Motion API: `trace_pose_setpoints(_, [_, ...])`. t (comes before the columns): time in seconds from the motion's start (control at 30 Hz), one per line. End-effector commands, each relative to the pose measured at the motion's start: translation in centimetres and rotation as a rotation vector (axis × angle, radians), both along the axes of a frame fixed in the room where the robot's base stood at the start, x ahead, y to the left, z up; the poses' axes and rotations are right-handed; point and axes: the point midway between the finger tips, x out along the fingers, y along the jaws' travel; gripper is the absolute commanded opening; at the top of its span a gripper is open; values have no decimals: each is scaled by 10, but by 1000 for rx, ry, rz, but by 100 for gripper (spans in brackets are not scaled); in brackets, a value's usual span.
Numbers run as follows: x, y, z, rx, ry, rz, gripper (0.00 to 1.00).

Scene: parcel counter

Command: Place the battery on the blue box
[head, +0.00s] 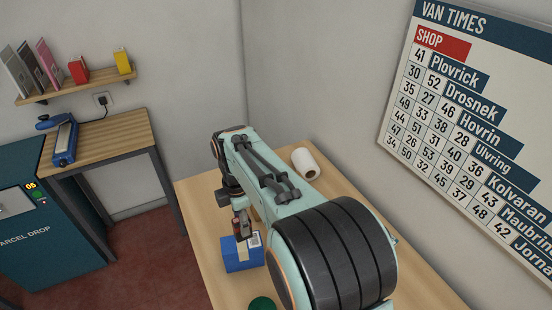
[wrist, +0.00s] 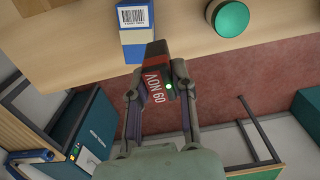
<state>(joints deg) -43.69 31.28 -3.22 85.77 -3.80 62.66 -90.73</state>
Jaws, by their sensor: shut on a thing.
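My gripper (head: 240,212) is shut on the battery (head: 244,231), a red and black block. In the head view the battery overlaps the box's upper part. In the wrist view the blue box (wrist: 135,50) is just beyond the battery's far end, partly covered by it. I cannot tell whether they touch.
The wooden counter (head: 205,210) carries a white roll (head: 305,163) behind my arm and a green round object (head: 262,303) near the box, also in the wrist view (wrist: 229,17). My arm hides much of the counter. A parcel drop cabinet (head: 50,235) stands left, across open floor.

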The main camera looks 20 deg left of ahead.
Motion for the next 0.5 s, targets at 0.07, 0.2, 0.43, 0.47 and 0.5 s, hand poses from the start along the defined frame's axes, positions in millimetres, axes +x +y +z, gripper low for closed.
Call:
trace_pose_setpoints(0.07, [9, 8, -19, -4, 6, -1, 0])
trace_pose_setpoints(0.2, [22, 19, -37, -2, 2, -2, 0])
trace_pose_setpoints(0.43, [31, 27, -52, -2, 2, -1, 0])
trace_pose_setpoints(0.47, [30, 27, -57, -4, 4, -1, 0])
trace_pose_setpoints(0.5, [29, 26, -64, -3, 4, -1, 0])
